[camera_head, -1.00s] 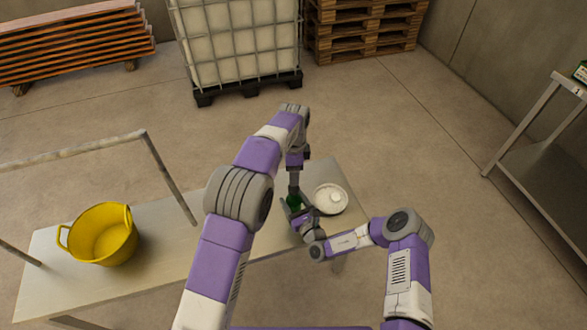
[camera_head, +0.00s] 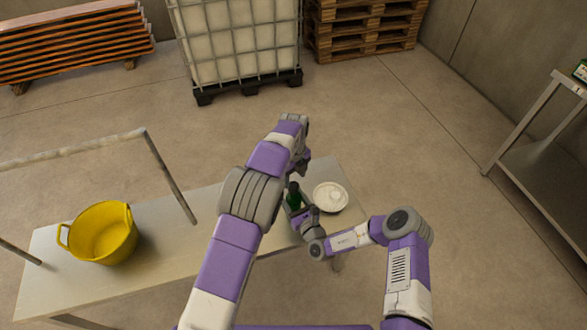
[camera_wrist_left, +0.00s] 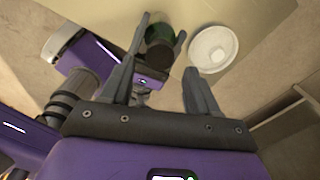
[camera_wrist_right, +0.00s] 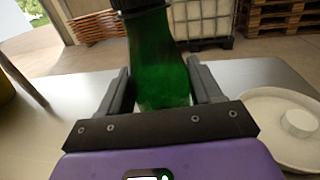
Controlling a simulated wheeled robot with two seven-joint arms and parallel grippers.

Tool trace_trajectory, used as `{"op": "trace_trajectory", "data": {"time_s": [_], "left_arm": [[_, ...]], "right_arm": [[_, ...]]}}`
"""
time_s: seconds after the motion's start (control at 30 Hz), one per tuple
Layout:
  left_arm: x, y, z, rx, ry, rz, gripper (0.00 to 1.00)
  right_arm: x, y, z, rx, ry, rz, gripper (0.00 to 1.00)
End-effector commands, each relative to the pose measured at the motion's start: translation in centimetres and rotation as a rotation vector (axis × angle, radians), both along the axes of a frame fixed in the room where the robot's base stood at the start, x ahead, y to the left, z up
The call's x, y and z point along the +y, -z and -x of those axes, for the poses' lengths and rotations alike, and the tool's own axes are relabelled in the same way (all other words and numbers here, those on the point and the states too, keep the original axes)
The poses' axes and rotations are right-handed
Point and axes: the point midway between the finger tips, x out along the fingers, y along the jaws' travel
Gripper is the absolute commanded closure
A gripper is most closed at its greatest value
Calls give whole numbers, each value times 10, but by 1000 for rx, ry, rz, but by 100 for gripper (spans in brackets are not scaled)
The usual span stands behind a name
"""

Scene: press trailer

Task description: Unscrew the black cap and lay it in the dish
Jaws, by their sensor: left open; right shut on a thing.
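A green bottle (camera_head: 293,200) stands at the table's right part; my right gripper (camera_wrist_right: 158,72) is shut around its body. The black cap (camera_wrist_right: 135,4) is on the bottle's neck, partly cut off by the top edge of the right wrist view. It also shows from above in the left wrist view (camera_wrist_left: 160,52). My left gripper (camera_wrist_left: 160,72) is open and empty, raised above the bottle and apart from the cap. The white dish (camera_head: 322,207) is just right of the bottle. A small white round piece (camera_wrist_right: 298,122) lies in the dish.
A yellow tub (camera_head: 100,235) with handles stands on the left part of the table (camera_head: 180,245). A metal frame (camera_head: 172,178) rises along the table's far left side. A metal bench (camera_head: 545,150) stands at the right, away from the table.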

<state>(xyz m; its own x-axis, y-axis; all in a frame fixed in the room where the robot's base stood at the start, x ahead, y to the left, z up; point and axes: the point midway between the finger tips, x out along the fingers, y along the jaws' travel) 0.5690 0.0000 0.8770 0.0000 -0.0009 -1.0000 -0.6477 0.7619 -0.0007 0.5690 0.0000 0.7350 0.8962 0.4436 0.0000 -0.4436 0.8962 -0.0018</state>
Motion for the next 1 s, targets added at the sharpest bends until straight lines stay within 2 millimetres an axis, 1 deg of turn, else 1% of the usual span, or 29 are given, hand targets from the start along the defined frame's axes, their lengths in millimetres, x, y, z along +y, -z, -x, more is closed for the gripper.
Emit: {"op": "trace_trajectory", "data": {"time_s": [0.03, 0.1, 0.23, 0.4, 0.63, 0.67, 1.0], "left_arm": [[0, 9, 1, 3, 0, -3, 40], [1, 19, 1, 1, -2, -3, 40], [0, 34, 0, 1, -1, -2, 40], [0, 41, 0, 1, -2, -1, 40], [0, 42, 0, -1, -2, -1, 40], [0, 42, 0, -1, -2, -1, 43], [0, 41, 0, 0, -2, 0, 95]], "right_arm": [[0, 0, 0, 0, 0, 0, 100], [0, 0, 0, 0, 0, 0, 100], [0, 0, 0, 0, 0, 0, 100], [0, 0, 0, 0, 0, 0, 100], [0, 0, 0, 0, 0, 0, 100], [0, 0, 0, 0, 0, 0, 100], [0, 0, 0, 0, 0, 0, 100]]}}
